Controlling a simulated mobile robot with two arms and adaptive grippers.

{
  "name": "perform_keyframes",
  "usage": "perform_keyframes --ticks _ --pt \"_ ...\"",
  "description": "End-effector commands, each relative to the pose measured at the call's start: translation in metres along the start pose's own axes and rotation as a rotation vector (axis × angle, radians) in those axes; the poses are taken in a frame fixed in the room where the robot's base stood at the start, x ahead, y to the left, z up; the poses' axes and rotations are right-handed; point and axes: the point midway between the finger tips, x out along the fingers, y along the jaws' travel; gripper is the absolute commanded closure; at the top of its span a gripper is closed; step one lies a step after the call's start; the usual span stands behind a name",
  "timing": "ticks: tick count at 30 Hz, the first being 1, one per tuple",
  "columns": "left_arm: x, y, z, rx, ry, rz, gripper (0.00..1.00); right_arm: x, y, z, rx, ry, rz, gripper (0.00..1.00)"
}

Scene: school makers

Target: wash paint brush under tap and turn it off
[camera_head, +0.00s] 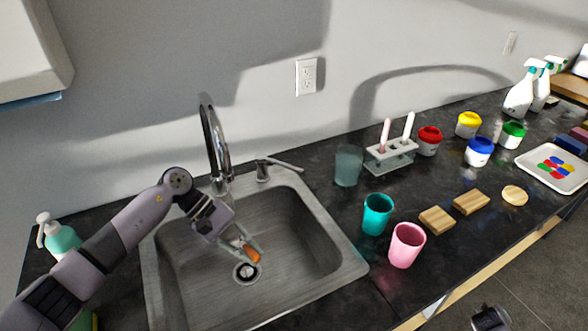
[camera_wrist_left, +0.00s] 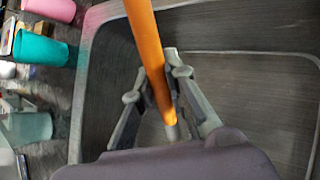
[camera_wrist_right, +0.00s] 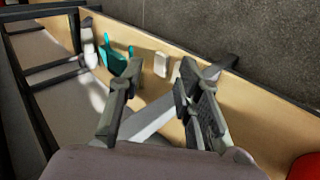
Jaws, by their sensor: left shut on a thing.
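A brush with an orange handle (camera_head: 252,253) is held by my left gripper (camera_head: 240,243), low over the sink (camera_head: 305,240) near its drain. In the left wrist view the orange handle (camera_wrist_left: 148,45) sits between the fingers of the left gripper (camera_wrist_left: 165,90); its bristles are not visible. The chrome tap (camera_head: 213,140) arches behind the sink, its lower spout close to my left wrist. I cannot tell whether water runs. The tap lever (camera_head: 285,164) stands at the sink's back edge. My right gripper (camera_wrist_right: 158,88) is open and empty, away from the counter top.
A teal cup (camera_head: 377,214), a pink cup (camera_head: 406,246) and a glass (camera_head: 348,165) stand right of the sink. A brush holder (camera_head: 391,157), several paint jars, wooden blocks (camera_head: 437,220) and a palette tray (camera_head: 535,172) are further right. A soap bottle (camera_head: 62,238) stands left.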

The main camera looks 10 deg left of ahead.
Motion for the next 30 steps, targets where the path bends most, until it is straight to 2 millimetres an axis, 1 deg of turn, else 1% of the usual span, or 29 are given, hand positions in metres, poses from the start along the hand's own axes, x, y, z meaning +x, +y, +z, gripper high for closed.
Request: perform_keyframes --ticks 1,2,3,5,6,8,9,11,12,14,15,16,17,18,20,21,23,24,26,27,29,30 --pt "0.000 0.000 0.000 0.000 0.000 0.000 1.00 -0.003 0.030 -0.010 -0.001 0.002 0.041 0.68" --pt "0.000 0.000 0.000 0.000 0.000 0.000 1.00 -0.004 0.046 -0.015 -0.002 0.000 0.064 0.68" --pt "0.000 0.000 0.000 0.000 0.000 0.000 1.00 -0.007 0.066 -0.021 -0.004 -0.002 0.093 0.68" --pt "0.000 0.000 0.000 0.000 0.000 0.000 1.00 -0.013 0.098 -0.029 -0.003 -0.006 0.138 0.68" --pt "0.000 0.000 0.000 0.000 0.000 0.000 1.00 -0.017 0.119 -0.035 -0.002 -0.010 0.168 0.68" --pt "0.000 0.000 0.000 0.000 0.000 0.000 1.00 -0.025 0.150 -0.042 0.000 -0.015 0.213 0.68" --pt "0.000 0.000 0.000 0.000 0.000 0.000 1.00 -0.031 0.171 -0.047 0.002 -0.017 0.244 0.68" --pt "0.000 0.000 0.000 0.000 0.000 0.000 1.00 -0.041 0.201 -0.056 0.005 -0.018 0.290 0.68" --pt "0.000 0.000 0.000 0.000 0.000 0.000 1.00 -0.049 0.220 -0.062 0.008 -0.015 0.319 0.68" --pt "0.000 0.000 0.000 0.000 0.000 0.000 1.00 -0.062 0.248 -0.074 0.011 -0.005 0.365 0.68" --pt "0.000 0.000 0.000 0.000 0.000 0.000 1.00 -0.072 0.265 -0.084 0.012 0.010 0.394 0.68" --pt "0.000 0.000 0.000 0.000 0.000 0.000 1.00 -0.079 0.276 -0.094 0.012 0.026 0.415 0.68" --pt "0.000 0.000 0.000 0.000 0.000 0.000 1.00 -0.087 0.284 -0.106 0.009 0.050 0.433 0.68" --pt "0.000 0.000 0.000 0.000 0.000 0.000 1.00 -0.097 0.292 -0.123 0.002 0.087 0.453 0.68" --pt "0.000 0.000 0.000 0.000 0.000 0.000 1.00 -0.112 0.296 -0.153 -0.010 0.158 0.474 0.68" --pt "0.000 0.000 0.000 0.000 0.000 0.000 1.00 -0.121 0.293 -0.173 -0.022 0.208 0.481 0.68" --pt "0.000 0.000 0.000 0.000 0.000 0.000 1.00 -0.134 0.287 -0.203 -0.039 0.287 0.485 0.68" --pt "0.000 0.000 0.000 0.000 0.000 0.000 1.00 -0.143 0.281 -0.222 -0.052 0.340 0.485 0.68" --pt "0.000 0.000 0.000 0.000 0.000 0.000 1.00 -0.158 0.271 -0.250 -0.071 0.419 0.482 0.68" --pt "0.000 0.000 0.000 0.000 0.000 0.000 1.00 -0.168 0.263 -0.269 -0.083 0.472 0.477 0.68" --pt "0.000 0.000 0.000 0.000 0.000 0.000 1.00 -0.184 0.251 -0.294 -0.104 0.550 0.469 0.68" --pt "0.000 0.000 0.000 0.000 0.000 0.000 1.00 -0.196 0.241 -0.311 -0.117 0.603 0.462 0.68"
